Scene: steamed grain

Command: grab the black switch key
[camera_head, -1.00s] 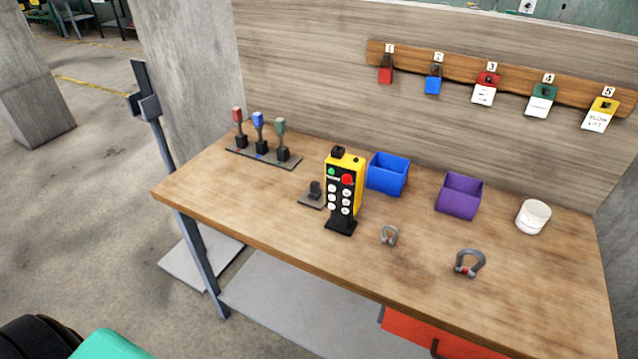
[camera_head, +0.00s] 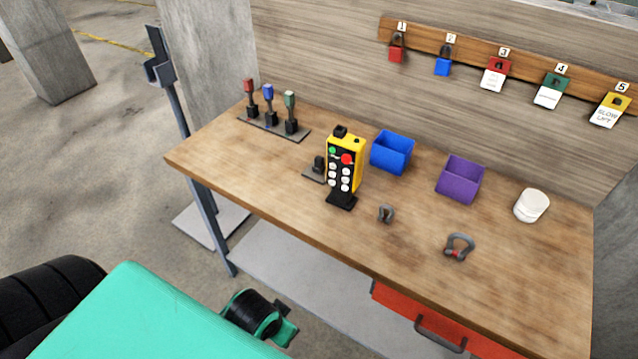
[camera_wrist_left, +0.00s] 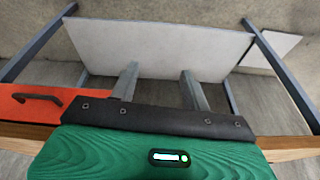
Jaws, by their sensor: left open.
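A yellow-and-black remote control (camera_head: 345,165) stands upright on the workbench, with a black knob-like key (camera_head: 340,131) on its top. Another small black piece (camera_head: 319,163) stands on a grey plate just left of the remote. I cannot tell for sure which is the switch key. My left gripper (camera_wrist_left: 158,85) is open and empty in the left wrist view, its two grey fingers apart in front of the bench's lower shelf. It is well away from the remote. In the head view my green left arm comes in low in front of the bench. My right gripper is not in view.
The workbench (camera_head: 250,190) carries three coloured-top levers (camera_head: 270,108), a blue bin (camera_head: 392,151), a purple bin (camera_head: 460,180), a white cup (camera_head: 531,205) and two shackles (camera_head: 459,246). An orange drawer (camera_head: 395,309) is under its front edge. Several padlocks hang behind.

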